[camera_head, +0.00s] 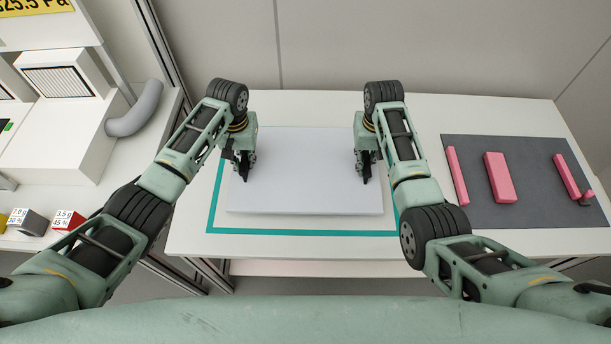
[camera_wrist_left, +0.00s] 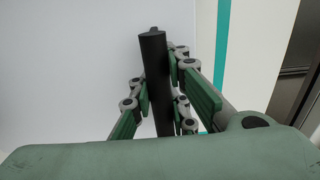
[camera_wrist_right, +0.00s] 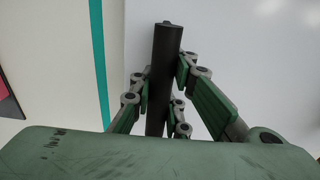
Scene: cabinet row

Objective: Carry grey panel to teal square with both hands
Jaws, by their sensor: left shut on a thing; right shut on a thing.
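The pale grey panel (camera_head: 305,185) is level over the white table, and from the head it appears inside the teal square's outline (camera_head: 300,232). Teal shows along its front, left and right. I cannot tell if the panel touches the table. My left gripper (camera_head: 245,170) is shut on a black bar handle (camera_wrist_left: 153,60) near the panel's left side. My right gripper (camera_head: 365,176) is shut on a matching handle (camera_wrist_right: 166,60) near its right side. The teal line also shows beside the panel in the left wrist view (camera_wrist_left: 221,45) and right wrist view (camera_wrist_right: 98,50).
A dark mat (camera_head: 525,205) with pink blocks (camera_head: 499,177) lies on the table's right. A bench with white machines (camera_head: 75,130), a grey pipe (camera_head: 137,112) and small marked cubes (camera_head: 30,222) stands left, across a gap. A grey wall (camera_head: 360,45) closes the back.

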